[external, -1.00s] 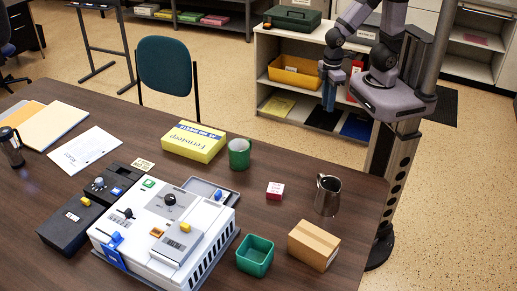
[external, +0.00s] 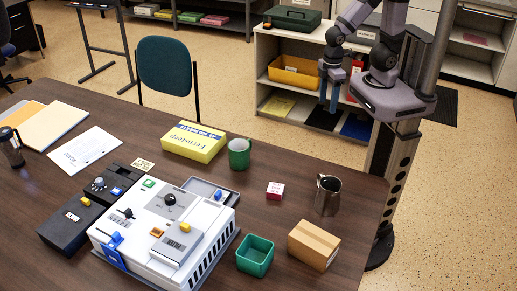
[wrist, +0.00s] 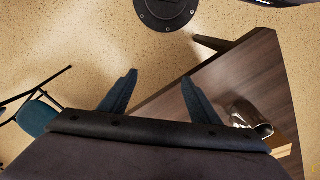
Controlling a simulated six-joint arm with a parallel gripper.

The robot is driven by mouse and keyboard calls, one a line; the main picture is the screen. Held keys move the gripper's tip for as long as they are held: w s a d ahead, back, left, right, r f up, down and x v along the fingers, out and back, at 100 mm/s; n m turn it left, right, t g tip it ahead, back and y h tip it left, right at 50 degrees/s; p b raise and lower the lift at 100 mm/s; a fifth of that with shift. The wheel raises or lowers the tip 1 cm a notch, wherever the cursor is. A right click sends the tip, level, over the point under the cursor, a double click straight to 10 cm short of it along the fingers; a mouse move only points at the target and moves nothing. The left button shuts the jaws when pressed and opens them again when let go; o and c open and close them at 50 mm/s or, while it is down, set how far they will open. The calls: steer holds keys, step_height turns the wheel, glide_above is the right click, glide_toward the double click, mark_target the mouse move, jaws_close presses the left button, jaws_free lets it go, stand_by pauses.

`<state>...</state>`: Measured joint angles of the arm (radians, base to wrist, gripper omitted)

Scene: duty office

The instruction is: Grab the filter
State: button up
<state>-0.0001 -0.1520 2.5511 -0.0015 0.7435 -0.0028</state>
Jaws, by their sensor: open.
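I cannot tell which thing is the filter; nothing in view is clearly marked as one. Candidates on the table are a small red and white box (external: 275,190), a yellow box with blue lettering (external: 194,142) and a brown carton (external: 314,245). My gripper (external: 328,104) hangs beyond the table's far edge, in front of the low shelf, well apart from these things. In the wrist view my gripper (wrist: 159,75) has its two blue fingers spread, with only floor and the table edge between them.
The dark table (external: 340,268) also holds a white device (external: 150,222), a green mug (external: 239,154), an open green container (external: 255,255) and a metal pitcher (external: 328,196). A blue chair (external: 165,65) stands behind it. The tabletop around the red and white box is clear.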

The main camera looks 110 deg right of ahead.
step_height(320, 180, up, 5)
steer(key=w+f+n+t+h+b, duration=0.1)
steer(key=w+t+b, duration=0.35)
steer(key=w, duration=0.85)
steer(key=w+f+t+b, duration=0.2)
steer(key=w+t+b, duration=0.25)
steer(key=w, duration=0.85)
steer(key=w+a+r+n+t+y+b, duration=0.2)
steer(key=w+a+y+b, duration=0.1)
steer(key=w+a, duration=0.45)
steer(key=w+a+n+t+y+b, duration=0.1)
steer(key=w+a+n+y+b, duration=0.2)
steer(key=a, duration=0.5)
steer(key=shift+m+y, duration=0.3)
steer(key=shift+m, duration=0.2)
steer(key=f, duration=1.5)
steer(key=shift+w+d+f, duration=0.1)
steer(key=shift+w+d, duration=0.1)
steer(key=shift+w, duration=0.15)
glide_toward(218, 197)
steer(key=shift+p+x, duration=0.4)
steer(key=shift+x, duration=1.55)
steer(key=shift+a, duration=0.15)
steer(key=shift+p+x, duration=0.4)
steer(key=shift+x, duration=2.15)
